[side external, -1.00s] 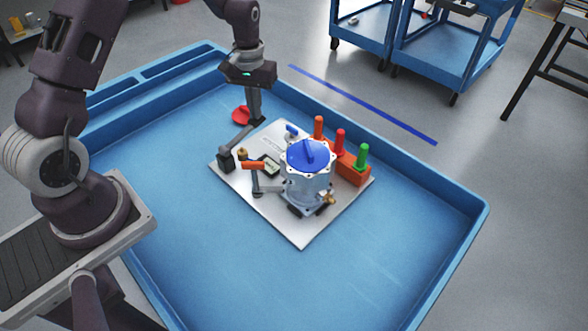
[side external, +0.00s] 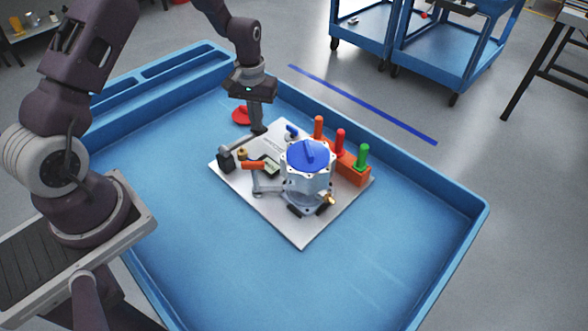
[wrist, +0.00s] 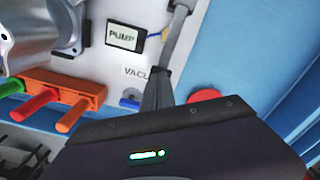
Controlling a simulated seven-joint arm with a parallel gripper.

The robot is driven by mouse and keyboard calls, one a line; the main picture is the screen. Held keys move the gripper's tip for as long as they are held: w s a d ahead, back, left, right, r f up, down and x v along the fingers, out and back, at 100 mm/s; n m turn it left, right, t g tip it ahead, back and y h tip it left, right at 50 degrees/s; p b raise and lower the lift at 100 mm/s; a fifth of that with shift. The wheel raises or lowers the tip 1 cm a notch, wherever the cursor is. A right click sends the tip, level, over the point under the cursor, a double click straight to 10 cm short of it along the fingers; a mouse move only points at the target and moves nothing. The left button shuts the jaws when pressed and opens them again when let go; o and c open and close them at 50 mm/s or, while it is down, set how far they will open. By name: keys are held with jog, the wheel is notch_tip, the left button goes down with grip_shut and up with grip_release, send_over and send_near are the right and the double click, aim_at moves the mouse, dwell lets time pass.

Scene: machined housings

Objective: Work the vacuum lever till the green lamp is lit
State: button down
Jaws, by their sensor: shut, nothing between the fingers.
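The vacuum lever, a grey bar (side external: 240,144), runs from a black pivot block (side external: 226,159) at the plate's left corner toward the back edge. In the wrist view the lever (wrist: 181,32) runs down to my fingers, beside the partly covered "VACU" lettering (wrist: 136,71). My gripper (side external: 258,129) is shut, pointing down at the lever's free end, with nothing between its fingers. It seems to touch the lever, but the exact contact is hidden. I cannot make out a lit green lamp; the green upright piece (side external: 362,155) looks like a peg.
A grey housing with a blue lid (side external: 308,154) stands on the white plate (side external: 300,237). An orange block (side external: 352,171) holds orange, red and green pegs. An orange-handled clamp (side external: 253,166) is beside the housing. A red disc (side external: 240,116) lies behind the plate. The tray's front floor (side external: 210,260) is clear.

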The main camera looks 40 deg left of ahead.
jog(key=shift+f, duration=0.4)
jog(key=shift+r, duration=3.05)
jog(key=shift+f, duration=0.1)
jog(key=shift+f, duration=2.95)
jog(key=shift+r, duration=3.05)
